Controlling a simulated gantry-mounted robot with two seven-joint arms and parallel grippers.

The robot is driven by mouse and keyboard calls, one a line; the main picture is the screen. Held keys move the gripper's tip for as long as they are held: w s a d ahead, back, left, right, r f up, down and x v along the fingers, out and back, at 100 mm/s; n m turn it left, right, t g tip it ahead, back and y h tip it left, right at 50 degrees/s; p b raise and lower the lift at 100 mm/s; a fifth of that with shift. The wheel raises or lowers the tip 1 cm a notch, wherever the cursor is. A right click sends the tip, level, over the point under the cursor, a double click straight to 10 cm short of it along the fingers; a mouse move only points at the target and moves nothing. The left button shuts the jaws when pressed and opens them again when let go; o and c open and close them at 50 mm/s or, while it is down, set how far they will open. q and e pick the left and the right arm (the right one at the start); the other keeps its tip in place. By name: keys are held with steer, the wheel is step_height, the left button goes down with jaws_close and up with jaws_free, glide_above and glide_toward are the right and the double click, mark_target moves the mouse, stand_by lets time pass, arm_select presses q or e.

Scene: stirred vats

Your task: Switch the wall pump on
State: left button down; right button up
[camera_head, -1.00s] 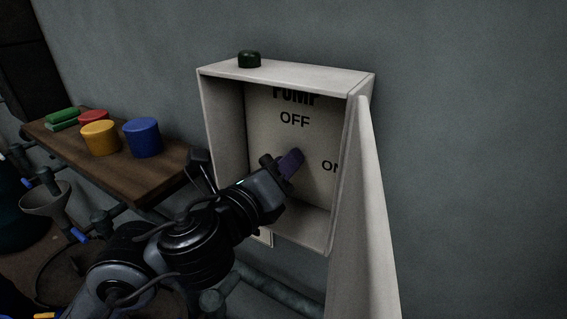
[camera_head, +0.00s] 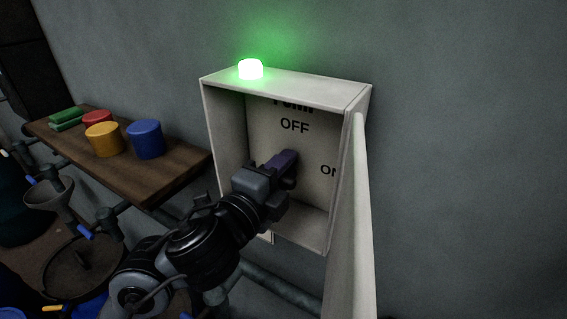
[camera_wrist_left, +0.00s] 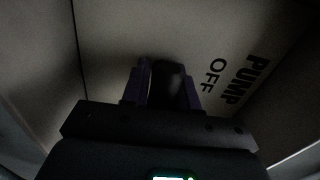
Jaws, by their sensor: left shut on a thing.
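The wall pump's switch box (camera_head: 225,135) hangs on the grey wall with its door (camera_head: 350,220) swung open to the right. Its back plate reads PUMP, OFF at the top and ON at the right. The lamp (camera_head: 250,69) on top of the box glows green. My left gripper (camera_head: 285,163) reaches inside the box, its purple fingers below the OFF label. In the left wrist view the fingers are shut on a dark switch handle (camera_wrist_left: 168,82). The fingers hide most of the handle in the head view. My right gripper is out of view.
A wooden shelf (camera_head: 165,180) left of the box holds a blue pot (camera_head: 145,139), a yellow pot (camera_head: 104,140), a red pot (camera_head: 97,118) and green pieces (camera_head: 67,117). A funnel (camera_head: 49,192) and pipes stand below. The wall right of the door is bare.

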arm_select(q)
steer(key=c, duration=1.8)
jaws_free()
steer(key=shift+n+p, duration=0.3)
steer(key=shift+n, duration=0.5)
steer(key=shift+c, duration=0.2)
steer(key=o, duration=1)
steer(key=shift+c, duration=0.2)
steer(key=p+v, duration=0.1)
steer(key=v, duration=0.9)
steer(key=shift+s+a, duration=0.2)
steer(key=shift+s, duration=0.15)
